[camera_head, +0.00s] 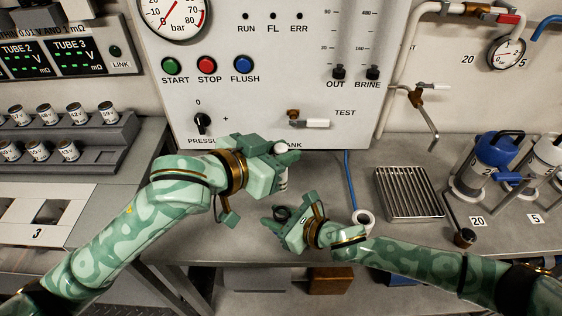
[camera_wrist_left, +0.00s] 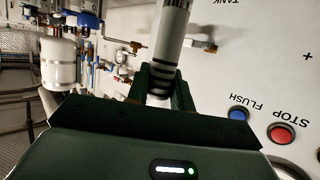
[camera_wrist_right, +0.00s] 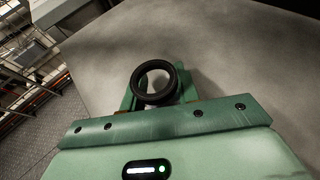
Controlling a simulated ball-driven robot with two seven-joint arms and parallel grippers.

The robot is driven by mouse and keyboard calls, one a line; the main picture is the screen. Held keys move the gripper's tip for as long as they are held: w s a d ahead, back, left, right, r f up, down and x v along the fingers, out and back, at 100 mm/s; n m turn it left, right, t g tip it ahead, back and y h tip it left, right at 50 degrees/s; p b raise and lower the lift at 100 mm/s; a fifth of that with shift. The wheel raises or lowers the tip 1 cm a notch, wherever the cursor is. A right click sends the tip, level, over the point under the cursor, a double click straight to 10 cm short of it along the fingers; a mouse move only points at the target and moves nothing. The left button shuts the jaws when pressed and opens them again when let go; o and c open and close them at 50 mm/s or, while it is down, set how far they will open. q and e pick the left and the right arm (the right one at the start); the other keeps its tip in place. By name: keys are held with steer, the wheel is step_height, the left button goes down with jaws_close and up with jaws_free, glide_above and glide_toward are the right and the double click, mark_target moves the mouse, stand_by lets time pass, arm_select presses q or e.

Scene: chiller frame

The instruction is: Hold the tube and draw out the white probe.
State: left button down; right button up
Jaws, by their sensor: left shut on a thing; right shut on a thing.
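My left gripper (camera_head: 284,160) is shut on a pale cylinder with dark bands near the jaws. Its white lower part (camera_head: 282,181) shows below the fingers, and it fills the top middle of the left wrist view (camera_wrist_left: 172,35). My right gripper (camera_head: 283,218) is shut on a black, round, open-ended piece (camera_head: 283,212), lower down. The two held things appear apart.
A white round holder (camera_head: 363,220) stands on the bench right of my right gripper, by a blue hose (camera_head: 350,180). A metal drain grate (camera_head: 408,193) and blue-topped container (camera_head: 495,152) are further right. The control panel (camera_head: 270,90) rises behind.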

arm_select(q)
steer(key=shift+r, duration=0.4)
arm_select(e)
steer(key=o, duration=1)
steer(key=shift+o, duration=0.2)
